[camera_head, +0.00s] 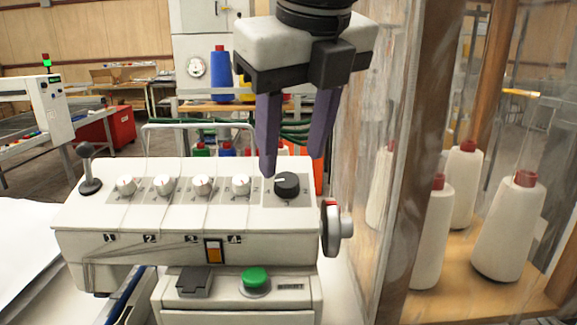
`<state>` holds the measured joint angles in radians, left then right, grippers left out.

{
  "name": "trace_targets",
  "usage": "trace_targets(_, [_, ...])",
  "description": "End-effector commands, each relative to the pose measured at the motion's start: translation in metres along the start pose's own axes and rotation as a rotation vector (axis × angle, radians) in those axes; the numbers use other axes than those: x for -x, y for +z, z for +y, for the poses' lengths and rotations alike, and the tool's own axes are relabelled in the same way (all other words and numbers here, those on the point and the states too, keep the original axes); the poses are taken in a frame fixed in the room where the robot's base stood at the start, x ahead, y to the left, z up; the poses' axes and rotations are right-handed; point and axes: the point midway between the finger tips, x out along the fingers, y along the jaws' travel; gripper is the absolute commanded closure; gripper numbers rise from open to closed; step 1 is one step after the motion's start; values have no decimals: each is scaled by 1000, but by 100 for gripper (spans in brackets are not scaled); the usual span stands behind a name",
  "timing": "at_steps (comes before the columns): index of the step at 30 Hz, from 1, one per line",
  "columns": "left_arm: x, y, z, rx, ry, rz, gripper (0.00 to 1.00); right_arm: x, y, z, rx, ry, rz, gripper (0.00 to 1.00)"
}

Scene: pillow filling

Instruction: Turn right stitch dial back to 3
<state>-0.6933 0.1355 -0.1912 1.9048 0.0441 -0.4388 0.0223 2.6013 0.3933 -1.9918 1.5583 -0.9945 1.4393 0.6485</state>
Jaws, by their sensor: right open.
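The stitch dial (287,185) is a black round knob with a light pointer mark, at the right end of the white machine's (180,255) top panel. My left gripper is not in view.
Several white knobs (203,185) stand in a row left of the dial. A black-knobbed lever (89,168) is at the panel's left end, a handwheel (333,228) at its right side. A clear panel and wooden post (427,160) with thread cones (508,228) stand close on the right.

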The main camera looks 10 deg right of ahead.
Motion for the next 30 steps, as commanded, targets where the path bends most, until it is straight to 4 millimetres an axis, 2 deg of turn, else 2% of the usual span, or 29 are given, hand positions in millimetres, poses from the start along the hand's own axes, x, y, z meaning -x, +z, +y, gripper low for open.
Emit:
trace_targets(3, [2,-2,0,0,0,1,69,-21,0,0,0,-2,3,54])
trace_targets(9, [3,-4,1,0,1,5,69,-42,0,0,-1,0,1,54])
trace_targets(19, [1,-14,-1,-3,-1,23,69,-46,0,0,-1,0,0,54])
trace_targets(27, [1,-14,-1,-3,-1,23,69,-46,0,0,-1,0,0,95])
trace_targets(30, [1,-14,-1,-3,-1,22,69,-46,0,0,1,0,0,95])
